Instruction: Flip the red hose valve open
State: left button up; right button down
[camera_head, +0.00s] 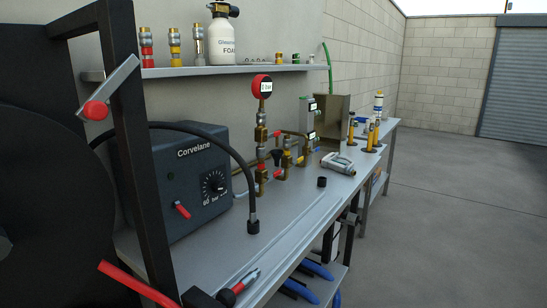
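A long red lever (138,284) slants down from the lower left toward a black fitting (200,298) at the bottom edge of the head view. Another red-ended grey lever (97,110) sits on the dark reel frame (135,150). Neither gripper is in view.
A grey Corvelane unit (175,170) with a dial and small red lever (182,210) stands on the bench (290,222). A black hose (245,175) arches over it. Brass pipework with a red gauge (262,87) stands behind. Blue-handled items (300,290) lie below. Floor is clear at right.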

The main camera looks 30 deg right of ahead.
aim_at(278, 173)
jog(key=i+l, duration=0.15)
jog(key=l, duration=0.2)
jog(key=i+l, duration=0.2)
jog(key=l, duration=0.15)
jog(key=i+l, duration=0.15)
jog(key=l, duration=0.2)
jog(key=i+l+u, duration=0.1)
jog(key=l, duration=0.3)
jog(key=i+l, duration=0.4)
jog(key=l, duration=0.3)
